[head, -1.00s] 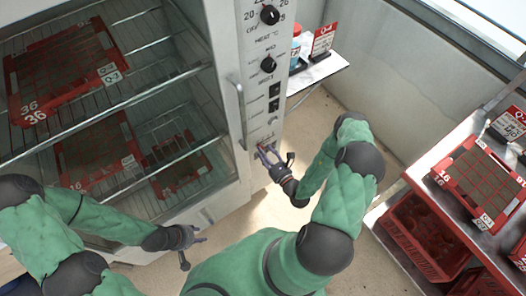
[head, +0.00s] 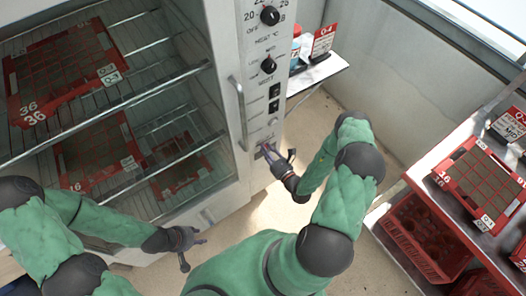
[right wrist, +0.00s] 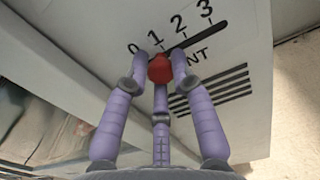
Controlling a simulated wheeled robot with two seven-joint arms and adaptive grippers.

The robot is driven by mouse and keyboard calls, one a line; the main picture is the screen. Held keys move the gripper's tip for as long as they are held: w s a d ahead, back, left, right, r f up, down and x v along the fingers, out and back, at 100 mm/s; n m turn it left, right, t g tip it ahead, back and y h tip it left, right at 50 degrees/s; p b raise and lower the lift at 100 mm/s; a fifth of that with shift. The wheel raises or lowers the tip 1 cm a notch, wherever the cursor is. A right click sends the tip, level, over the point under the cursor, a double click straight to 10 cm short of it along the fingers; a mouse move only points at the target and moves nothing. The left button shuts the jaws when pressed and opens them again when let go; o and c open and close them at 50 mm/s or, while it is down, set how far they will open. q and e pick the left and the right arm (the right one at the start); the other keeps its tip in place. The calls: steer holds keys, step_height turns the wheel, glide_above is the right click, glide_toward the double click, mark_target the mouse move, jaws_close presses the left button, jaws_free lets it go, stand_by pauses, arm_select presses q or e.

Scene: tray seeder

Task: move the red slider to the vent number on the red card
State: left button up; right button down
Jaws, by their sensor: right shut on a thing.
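The red slider (right wrist: 160,68) sits in a dark slanted slot on the cabinet's vent scale (right wrist: 190,42), marked 0 to 3. It is near the low end, by the 0 and 1; its exact setting is partly hidden by my fingers. My right gripper (right wrist: 160,75) is shut on the slider, and in the head view it (head: 267,152) is at the bottom of the control panel. My left gripper (head: 196,247) is open and empty in front of the cabinet. A red card (head: 323,41) stands on the small shelf behind; its vent number is too small to read.
The glass-fronted cabinet (head: 236,130) holds red trays (head: 105,78) on wire racks. Two knobs (head: 269,65) and switches are above the slider. At right a bench carries another red tray (head: 452,190) and a red-and-white sign (head: 510,124), with red crates (head: 408,257) below.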

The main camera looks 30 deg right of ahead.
mark_target(274, 135)
steer(key=d, duration=0.6)
steer(key=shift+w+d+r, duration=0.2)
steer(key=shift+w, duration=0.15)
steer(key=c, duration=1.1)
jaws_free()
steer(key=shift+o, duration=0.2)
steer(key=shift+s+f, duration=0.1)
steer(key=shift+s, duration=0.1)
steer(key=s, duration=1.1)
steer(key=shift+s+d, duration=0.35)
steer(key=shift+d, duration=0.1)
